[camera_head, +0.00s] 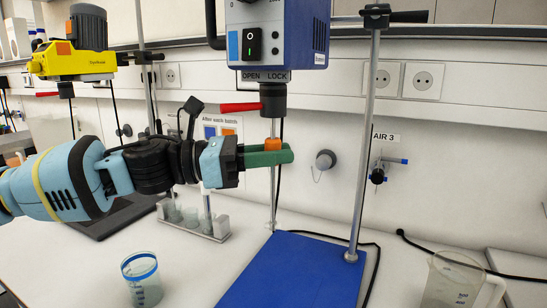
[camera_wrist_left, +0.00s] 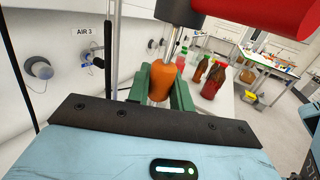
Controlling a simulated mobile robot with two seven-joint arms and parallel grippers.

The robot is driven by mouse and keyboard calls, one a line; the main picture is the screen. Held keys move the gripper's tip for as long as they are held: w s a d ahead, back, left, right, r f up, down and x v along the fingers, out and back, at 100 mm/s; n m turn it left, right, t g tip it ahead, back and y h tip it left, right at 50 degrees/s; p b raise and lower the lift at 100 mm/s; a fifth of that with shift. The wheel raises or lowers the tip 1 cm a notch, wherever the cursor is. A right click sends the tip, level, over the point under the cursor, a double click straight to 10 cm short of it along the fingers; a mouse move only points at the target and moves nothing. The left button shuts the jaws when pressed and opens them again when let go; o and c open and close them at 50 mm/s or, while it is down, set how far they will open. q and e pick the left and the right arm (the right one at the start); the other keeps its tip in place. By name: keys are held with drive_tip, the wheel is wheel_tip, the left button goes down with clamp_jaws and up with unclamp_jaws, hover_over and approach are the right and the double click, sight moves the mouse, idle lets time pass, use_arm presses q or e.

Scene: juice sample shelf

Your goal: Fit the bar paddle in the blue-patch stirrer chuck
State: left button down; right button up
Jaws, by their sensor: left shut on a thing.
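The blue stirrer (camera_head: 277,35) carries a light blue patch (camera_head: 233,45) on its front. Its dark chuck (camera_head: 273,98) hangs below an OPEN/LOCK label, with the red lever (camera_head: 240,107) pointing left, on the OPEN side. My left gripper (camera_head: 270,157) is shut on the paddle's orange grip (camera_head: 272,146), just under the chuck. The paddle shaft (camera_head: 273,195) is about upright; its upper end meets the chuck's underside, but I cannot tell how far it goes in. In the left wrist view the orange grip (camera_wrist_left: 162,82) sits between green fingers below the chuck (camera_wrist_left: 180,11). The paddle's lower end is unclear.
The stirrer's stand rod (camera_head: 366,140) rises from a blue base plate (camera_head: 300,272). A yellow stirrer (camera_head: 75,62) stands at the left. A rack (camera_head: 208,232), a blue-rimmed beaker (camera_head: 141,280) and a clear jug (camera_head: 450,285) stand on the bench. Bottles (camera_wrist_left: 212,80) show in the wrist view.

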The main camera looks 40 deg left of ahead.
use_arm(q)
drive_tip(key=shift+r, duration=0.5)
use_arm(e)
drive_tip(key=shift+s+f, duration=0.15)
drive_tip(key=shift+f, duration=0.05)
use_arm(q)
drive_tip(key=c, duration=1.2)
unclamp_jaws()
drive_tip(key=shift+o, duration=0.2)
